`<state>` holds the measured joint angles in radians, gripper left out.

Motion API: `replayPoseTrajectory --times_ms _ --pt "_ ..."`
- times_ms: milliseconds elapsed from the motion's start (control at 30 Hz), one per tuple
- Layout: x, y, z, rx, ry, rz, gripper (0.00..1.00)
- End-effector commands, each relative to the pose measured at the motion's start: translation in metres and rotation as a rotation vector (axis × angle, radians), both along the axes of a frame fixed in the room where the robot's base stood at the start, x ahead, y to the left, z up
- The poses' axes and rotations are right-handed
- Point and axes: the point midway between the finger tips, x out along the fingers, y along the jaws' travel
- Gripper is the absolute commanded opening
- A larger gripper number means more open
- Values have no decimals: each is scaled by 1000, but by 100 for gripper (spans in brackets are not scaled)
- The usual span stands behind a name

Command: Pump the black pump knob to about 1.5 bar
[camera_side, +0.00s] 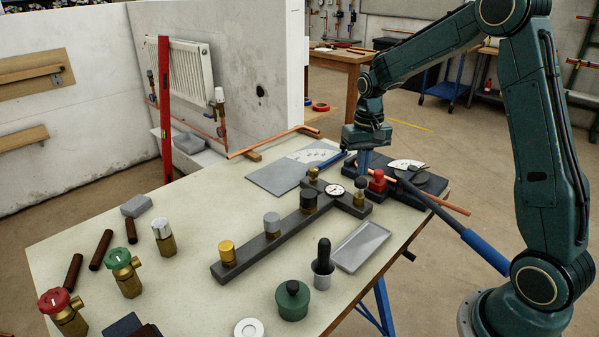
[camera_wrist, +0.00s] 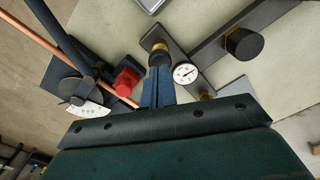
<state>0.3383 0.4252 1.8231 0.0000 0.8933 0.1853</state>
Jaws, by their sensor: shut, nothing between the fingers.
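The black pump knob (camera_side: 361,184) on a brass collar stands at the end of the short arm of the dark manifold (camera_side: 290,233). It also shows in the wrist view (camera_wrist: 160,49), just beyond my fingertips. My gripper (camera_side: 363,169) is shut and empty, pointing down above the knob; its blue fingers (camera_wrist: 158,72) overlap the knob's near side in the wrist view. I cannot tell whether they touch it. A round white gauge (camera_side: 335,189) sits on the manifold beside the knob, also in the wrist view (camera_wrist: 185,73); its reading is too small to make out.
The manifold also carries a larger black cap (camera_side: 308,193), a grey cap (camera_side: 271,222) and a gold cap (camera_side: 228,250). A red knob (camera_side: 377,180) and a blue-handled bender (camera_side: 486,252) stand close behind my gripper. A grey tray (camera_side: 361,247) lies in front.

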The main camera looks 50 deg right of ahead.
Motion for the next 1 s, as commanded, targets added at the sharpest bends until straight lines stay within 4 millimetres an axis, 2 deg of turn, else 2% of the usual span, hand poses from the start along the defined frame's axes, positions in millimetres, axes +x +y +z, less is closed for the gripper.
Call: replayPoseTrajectory --times_ms 533,1000 --pt "0 0 0 0 0 0 0" --pt "0 0 -12 0 1 0 0"
